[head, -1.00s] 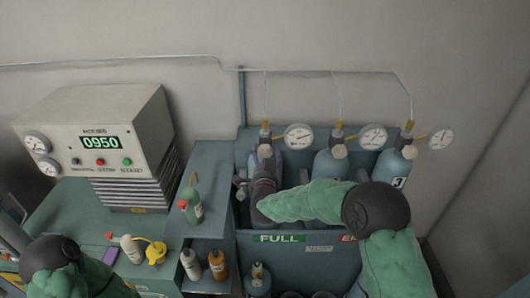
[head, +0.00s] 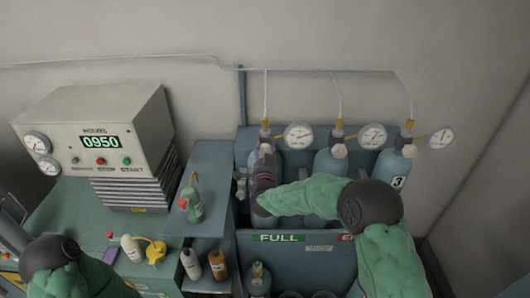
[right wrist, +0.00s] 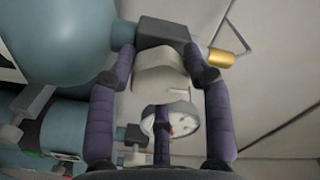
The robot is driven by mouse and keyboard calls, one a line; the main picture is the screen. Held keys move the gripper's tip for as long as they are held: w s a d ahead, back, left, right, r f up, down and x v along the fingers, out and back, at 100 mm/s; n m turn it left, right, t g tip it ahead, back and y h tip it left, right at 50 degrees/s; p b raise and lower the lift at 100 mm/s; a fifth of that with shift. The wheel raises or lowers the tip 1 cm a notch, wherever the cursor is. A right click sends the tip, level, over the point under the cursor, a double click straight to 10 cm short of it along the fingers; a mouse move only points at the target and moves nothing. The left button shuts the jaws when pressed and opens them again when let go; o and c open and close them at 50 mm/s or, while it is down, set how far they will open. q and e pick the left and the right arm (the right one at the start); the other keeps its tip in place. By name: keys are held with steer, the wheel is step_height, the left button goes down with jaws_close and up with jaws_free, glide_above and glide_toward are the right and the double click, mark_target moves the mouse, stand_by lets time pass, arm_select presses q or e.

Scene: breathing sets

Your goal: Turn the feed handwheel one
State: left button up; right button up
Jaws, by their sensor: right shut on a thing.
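Feed handwheel one is the pale knob (head: 265,149) on the valve of the leftmost cylinder in the head view. My right gripper (head: 265,158) is at this knob and partly covers it and the cylinder. In the right wrist view the pale handwheel (right wrist: 158,76) sits between the dark purple fingers of my right gripper (right wrist: 162,78), which is shut on it. The dark valve block (right wrist: 164,34) and blue-green cylinder (right wrist: 70,38) are just beyond. My left arm shows at the lower left of the head view, but its gripper cannot be made out.
Two more cylinders stand to the right, with handwheels (head: 340,150) and (head: 409,152). Pressure gauges (head: 299,136) stick out beside the valves. A blue rack wall (head: 300,265) is in front. A control box (head: 95,140) reading 0950 and several bottles are at left.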

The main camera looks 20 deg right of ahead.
steer(key=n, duration=0.6)
steer(key=shift+r+n, duration=0.1)
steer(key=shift+n, duration=0.3)
steer(key=n+p, duration=0.1)
steer(key=n, duration=0.3)
steer(key=shift+n, duration=0.3)
steer(key=shift+r+n+p, duration=0.1)
steer(key=shift+n+p, duration=0.55)
steer(key=shift+n, duration=1.45)
steer(key=o, duration=1.2)
steer(key=shift+c, duration=0.2)
